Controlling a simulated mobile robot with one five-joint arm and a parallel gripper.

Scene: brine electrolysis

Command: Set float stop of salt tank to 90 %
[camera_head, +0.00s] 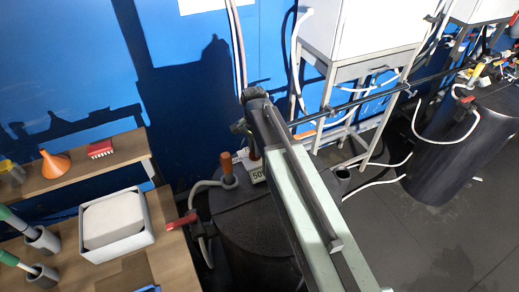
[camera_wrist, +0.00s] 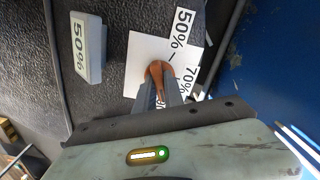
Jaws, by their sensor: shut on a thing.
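The salt tank (camera_head: 250,235) is a black drum in the lower middle of the head view, partly hidden behind my arm. In the wrist view, a white scale card (camera_wrist: 140,52) on its black lid carries "50%" and "70%" marks. My gripper (camera_wrist: 160,88) is shut on a rust-orange knob (camera_wrist: 157,69), apparently the float stop, over this card. Part of the scale is hidden behind my fingers. A pale block marked "50%" (camera_wrist: 88,45) sits left of the card. Its setting cannot be read for certain.
An orange-capped fitting (camera_head: 228,168) with a hose stands on the tank's left side. A red-handled valve (camera_head: 181,221) is by the wooden bench (camera_head: 125,270). A white tray (camera_head: 84,245) stands there. A second black tank (camera_head: 452,150) is at right, with open floor before it.

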